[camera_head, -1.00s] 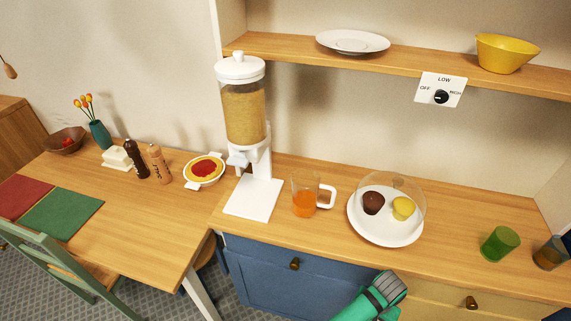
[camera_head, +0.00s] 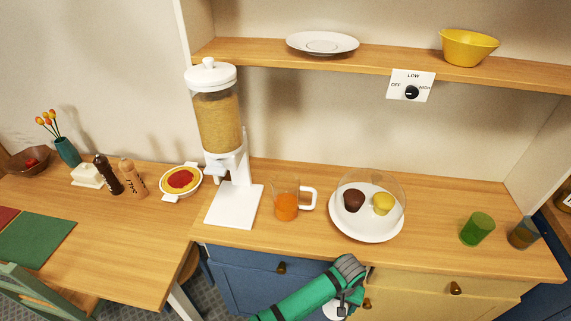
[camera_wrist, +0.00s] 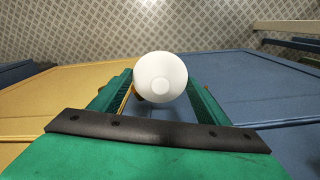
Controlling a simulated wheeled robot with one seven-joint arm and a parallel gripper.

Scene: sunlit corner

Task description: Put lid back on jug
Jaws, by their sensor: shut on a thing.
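The clear jug (camera_head: 286,206) stands upright on the wooden counter with orange liquid in its lower part. Its white handle points right, and no lid shows on its top. My gripper (camera_head: 345,303) is low in front of the cabinet fronts, below and to the right of the jug. It is shut on a round white lid (camera_wrist: 160,78), which sits between the two green fingers in the wrist view. Part of the white lid (camera_head: 335,309) also shows under my arm in the head view. The lid is well apart from the jug.
A white dispenser (camera_head: 234,204) stands just left of the jug. A white plate (camera_head: 364,236) with cupcakes under a clear dome is to its right. Green (camera_head: 477,230) and dark (camera_head: 524,233) glasses stand farther right. A shelf (camera_head: 385,63) runs above. Counter in front of the jug is clear.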

